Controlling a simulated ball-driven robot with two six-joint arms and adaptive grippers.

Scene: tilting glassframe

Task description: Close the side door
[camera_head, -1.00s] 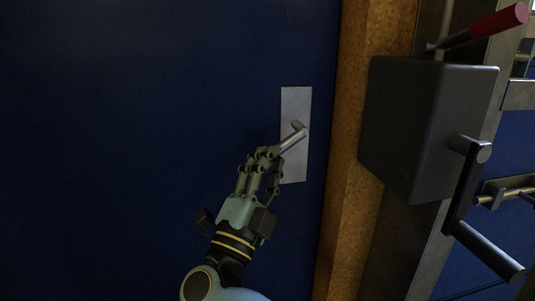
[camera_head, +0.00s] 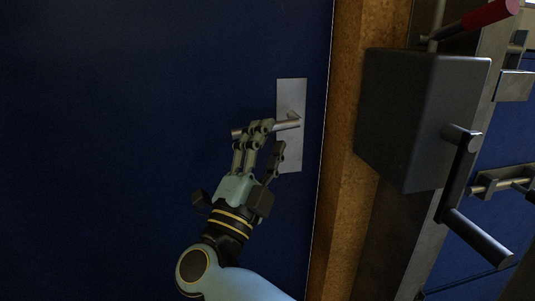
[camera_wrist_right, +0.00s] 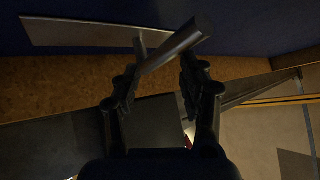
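The dark blue side door (camera_head: 120,120) fills the left of the head view. It carries a pale metal plate (camera_head: 291,95) with a silver lever handle (camera_head: 287,125), which lies close to level. My right gripper (camera_head: 268,138) is at the handle, its fingers spread apart. In the right wrist view the handle (camera_wrist_right: 180,45) crosses at the fingertips of the open gripper (camera_wrist_right: 160,80), and clear space shows between the fingers. I cannot tell whether they touch the handle. My left gripper is not in view. Whether the door sits flush in its frame is unclear.
A wooden frame post (camera_head: 345,170) stands right of the door edge. Beside it is a dark grey box (camera_head: 410,120) with a crank handle (camera_head: 460,185) and a red-gripped lever (camera_head: 490,13) above. A metal bolt (camera_head: 500,183) shows at far right.

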